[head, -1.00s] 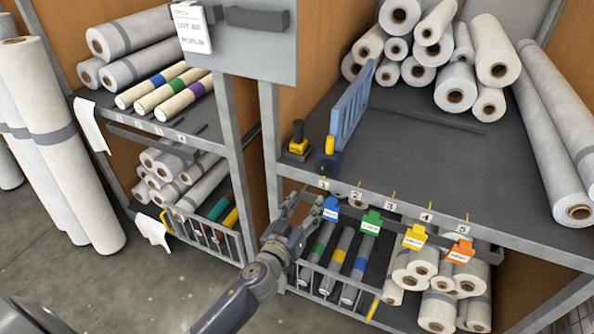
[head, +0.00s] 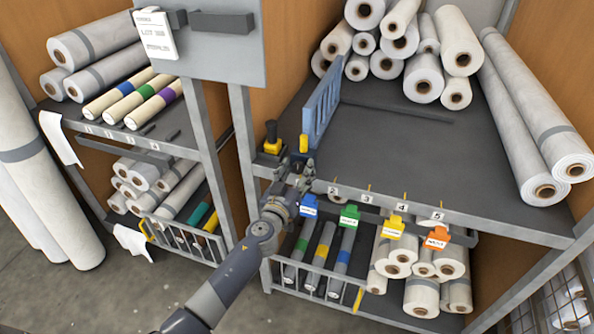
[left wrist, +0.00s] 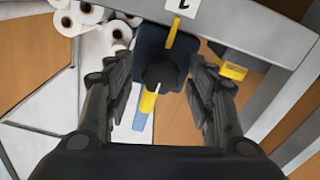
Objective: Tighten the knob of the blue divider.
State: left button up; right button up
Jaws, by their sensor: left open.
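The blue divider (head: 323,98) stands upright on the upper shelf, near the shelf's left side. A yellow upright piece (head: 304,143) shows at its near end in the head view. In the left wrist view its dark blue base (left wrist: 150,42) carries a dark knob (left wrist: 160,74) with a yellow piece on it. My left gripper (head: 299,168) is at the shelf's front edge beside the base and hides part of it. In the left wrist view the gripper (left wrist: 160,66) is open, its fingers either side of the knob, with visible gaps. Contact is not visible. My right gripper is not in view.
A black-topped yellow fixture (head: 271,138) stands close left of the divider's base; its yellow part shows in the left wrist view (left wrist: 233,70). The shelf edge (head: 385,206) carries numbered labels. Blue, green, yellow and orange tags hang below. White rolls (head: 424,78) fill the back.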

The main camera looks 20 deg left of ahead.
pick_arm(q)
jog(key=shift+c, duration=0.2)
jog(key=c, duration=1)
jog(key=shift+c, duration=0.2)
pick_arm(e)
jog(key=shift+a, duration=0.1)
